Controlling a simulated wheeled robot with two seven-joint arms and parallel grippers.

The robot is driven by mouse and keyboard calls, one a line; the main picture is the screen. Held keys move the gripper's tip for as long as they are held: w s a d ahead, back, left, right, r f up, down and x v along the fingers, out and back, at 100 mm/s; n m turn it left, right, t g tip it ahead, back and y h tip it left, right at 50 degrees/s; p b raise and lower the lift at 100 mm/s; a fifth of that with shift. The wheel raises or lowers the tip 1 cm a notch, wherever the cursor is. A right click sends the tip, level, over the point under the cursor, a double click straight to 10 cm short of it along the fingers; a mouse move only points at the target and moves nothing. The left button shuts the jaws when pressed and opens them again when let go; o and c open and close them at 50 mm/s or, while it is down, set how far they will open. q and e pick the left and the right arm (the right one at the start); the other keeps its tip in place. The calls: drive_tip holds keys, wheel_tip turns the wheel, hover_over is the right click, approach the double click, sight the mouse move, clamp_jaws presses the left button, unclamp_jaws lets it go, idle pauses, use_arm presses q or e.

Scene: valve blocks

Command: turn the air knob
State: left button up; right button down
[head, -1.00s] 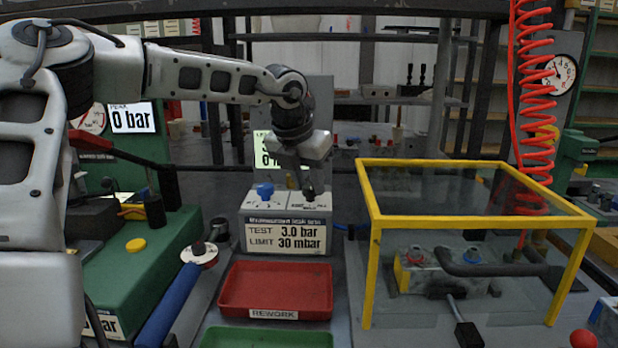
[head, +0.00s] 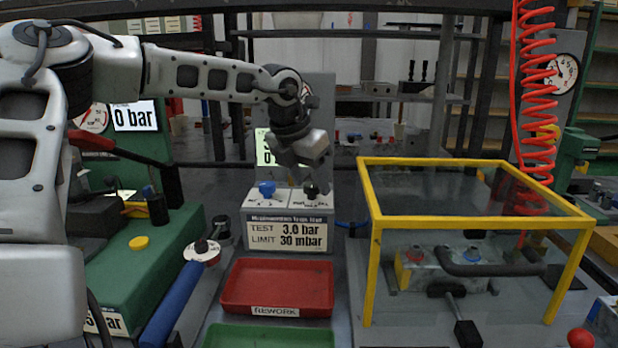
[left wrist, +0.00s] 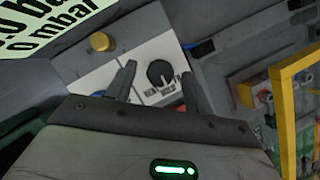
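A grey test box (head: 289,238) with a white sloped top carries a blue knob (head: 266,189) at left and a black knob (head: 312,191) at right. I cannot read which one is marked air. My left gripper (head: 308,182) is just above the black knob, tilted. In the left wrist view the left gripper (left wrist: 158,82) is open, with its two fingers apart. The black knob (left wrist: 160,73) shows between the fingertips, with a pointer mark and a partly legible label. A sliver of blue shows behind the gripper body there. My right gripper is out of view.
A red rework tray (head: 277,287) lies in front of the box, with a green tray (head: 265,337) nearer. A yellow-framed clear guard (head: 475,222) stands at right, with a red coiled hose (head: 535,110) behind it. A green bench unit (head: 150,255) stands at left.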

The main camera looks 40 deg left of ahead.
use_arm(q)
drive_tip(key=shift+r, duration=0.1)
drive_tip(key=p+v, duration=0.2)
drive_tip(key=v, duration=1.3)
drive_tip(key=shift+s+r, duration=0.25)
drive_tip(key=shift+r, duration=0.1)
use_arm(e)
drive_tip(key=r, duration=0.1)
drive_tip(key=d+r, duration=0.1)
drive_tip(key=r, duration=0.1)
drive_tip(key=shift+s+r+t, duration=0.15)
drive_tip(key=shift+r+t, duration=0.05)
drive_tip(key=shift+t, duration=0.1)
use_arm(q)
drive_tip(key=shift+a+r, duration=0.1)
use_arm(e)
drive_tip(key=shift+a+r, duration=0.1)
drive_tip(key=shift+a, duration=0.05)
